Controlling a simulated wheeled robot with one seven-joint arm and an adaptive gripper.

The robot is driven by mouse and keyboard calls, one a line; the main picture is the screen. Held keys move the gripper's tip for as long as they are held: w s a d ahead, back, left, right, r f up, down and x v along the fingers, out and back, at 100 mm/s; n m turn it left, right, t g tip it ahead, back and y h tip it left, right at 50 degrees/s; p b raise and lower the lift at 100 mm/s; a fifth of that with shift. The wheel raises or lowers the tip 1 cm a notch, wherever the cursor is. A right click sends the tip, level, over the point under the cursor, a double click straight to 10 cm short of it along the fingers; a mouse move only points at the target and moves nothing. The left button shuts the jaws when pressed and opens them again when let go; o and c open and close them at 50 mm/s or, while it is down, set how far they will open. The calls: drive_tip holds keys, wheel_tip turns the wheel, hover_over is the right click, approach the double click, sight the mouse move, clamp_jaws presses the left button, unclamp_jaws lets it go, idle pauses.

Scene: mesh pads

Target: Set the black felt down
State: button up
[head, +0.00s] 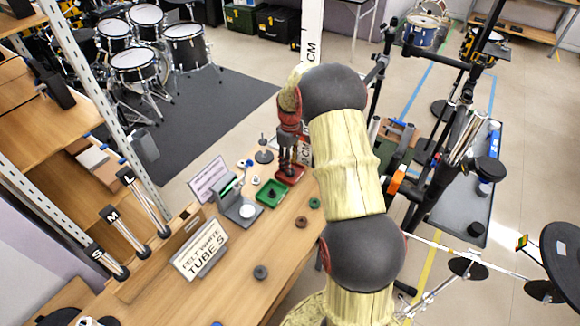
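My gripper (289,165) points down over a small red tray (291,175) at the far end of the wooden table. Its dark fingers are small in the head view, and I cannot tell whether they are open or shut, or whether they hold a felt. I cannot make out a black felt at the fingertips. A dark grey ring (260,272) lies alone on the near part of the table; I cannot tell if it is a black felt.
A green tray (271,194) stands left of the red one. A brown ring (301,222) and a green ring (314,203) lie nearby. A grey device (240,207), a sign reading "FELT WHITE TUBE S" (200,249) and a disc stand (264,155) stand on the table. The near tabletop is mostly clear.

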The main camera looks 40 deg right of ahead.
wheel_tip(320, 180, up, 8)
drive_tip(key=r+p, duration=0.1)
drive_tip(key=p, duration=0.1)
drive_tip(key=s+a+r+m+t, duration=0.1)
drive_tip(key=s+a+r, duration=0.4)
drive_tip(key=a+r, duration=0.4)
drive_tip(key=s+a+r+m+t, duration=0.1)
drive_tip(key=s+a+r+t, duration=0.1)
drive_tip(key=s+a+r, duration=0.5)
drive_tip(key=s+a+r+m+t, duration=0.1)
drive_tip(key=s+a+r, duration=0.1)
drive_tip(key=s+a, duration=0.4)
drive_tip(key=s+a+r+t, duration=0.1)
drive_tip(key=s+a+r, duration=0.2)
drive_tip(key=s+a, duration=0.3)
drive_tip(key=s, duration=0.5)
drive_tip(key=shift+a+m+t, duration=0.15)
drive_tip(key=shift+m+t, duration=0.15)
drive_tip(key=shift+m, duration=0.1)
